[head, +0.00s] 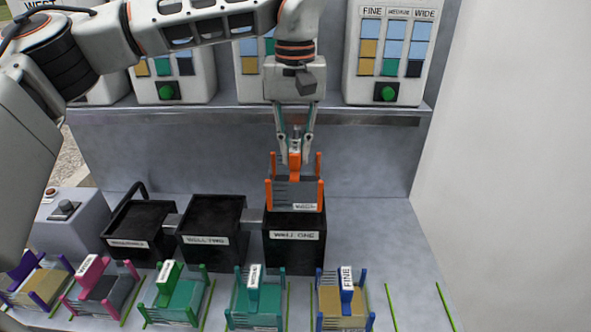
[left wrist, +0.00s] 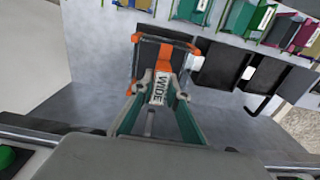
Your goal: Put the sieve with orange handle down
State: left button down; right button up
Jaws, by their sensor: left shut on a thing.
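The sieve with orange handle (head: 294,193) has orange corner posts and a grey body. My left gripper (head: 294,160) is shut on its orange handle from above. In the head view the sieve is over the black box labelled WELL ONE (head: 294,240), its lower part at the box's opening; I cannot tell how deep it sits. In the left wrist view the handle's label reads WIDE, and the sieve (left wrist: 165,52) shows between and beyond the fingers (left wrist: 160,88). My right gripper is not in view.
Black box WELL TWO (head: 208,240) and another black box (head: 128,243) with a raised handle stand to the left. Several coloured sieves line the front, including a blue-handled one labelled FINE (head: 344,295). Bare counter (head: 385,240) lies right of WELL ONE. A shelf (head: 380,115) with panels runs behind.

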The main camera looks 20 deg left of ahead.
aim_at(295, 169)
pick_arm(q)
notch_tip(295, 169, down, 4)
jog(key=shift+b, duration=0.3)
jog(key=shift+f, duration=0.15)
jog(key=c, duration=2)
grip_release()
jog(key=shift+f, duration=0.1)
